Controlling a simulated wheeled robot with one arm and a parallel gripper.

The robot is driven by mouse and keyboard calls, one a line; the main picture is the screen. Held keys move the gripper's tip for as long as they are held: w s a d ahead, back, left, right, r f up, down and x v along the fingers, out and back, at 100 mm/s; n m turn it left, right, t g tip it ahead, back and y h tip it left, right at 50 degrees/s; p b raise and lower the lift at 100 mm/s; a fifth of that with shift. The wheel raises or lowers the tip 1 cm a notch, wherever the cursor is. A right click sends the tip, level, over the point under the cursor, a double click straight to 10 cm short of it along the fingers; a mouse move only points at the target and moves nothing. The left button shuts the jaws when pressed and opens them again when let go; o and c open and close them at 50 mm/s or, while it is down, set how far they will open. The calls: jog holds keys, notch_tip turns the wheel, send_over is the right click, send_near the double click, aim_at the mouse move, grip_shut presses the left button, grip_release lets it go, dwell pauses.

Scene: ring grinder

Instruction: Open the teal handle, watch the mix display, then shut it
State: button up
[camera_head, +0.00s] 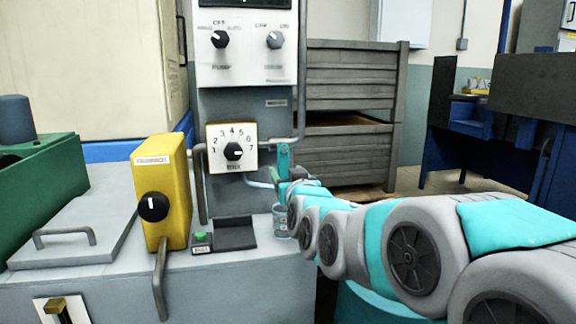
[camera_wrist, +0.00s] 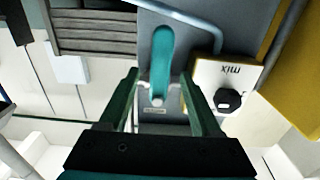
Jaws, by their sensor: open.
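The teal handle (camera_head: 284,160) stands upright on the right side of the grey machine column, beside a thin pipe. In the wrist view the teal handle (camera_wrist: 162,58) lies between the two dark green fingers of my gripper (camera_wrist: 158,78), which is open. I cannot tell whether a finger touches it. In the head view my gripper (camera_head: 279,181) is at the handle, partly hidden by my wrist. The white numbered dial panel (camera_head: 214,160) has a black knob; its label reads "mix" upside down in the wrist view (camera_wrist: 240,72). A dark display (camera_head: 245,3) is cut off at the top.
A yellow box (camera_head: 172,190) with a black knob stands left of the column. A clear cup (camera_head: 281,222) sits below the handle. A green button box (camera_head: 201,241) and dark tray (camera_head: 236,235) are on the bench. Grey crates (camera_head: 350,75) stand behind.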

aim_at(280, 164)
jog(key=shift+x, duration=3.7)
jog(key=shift+a+f, duration=0.1)
grip_shut()
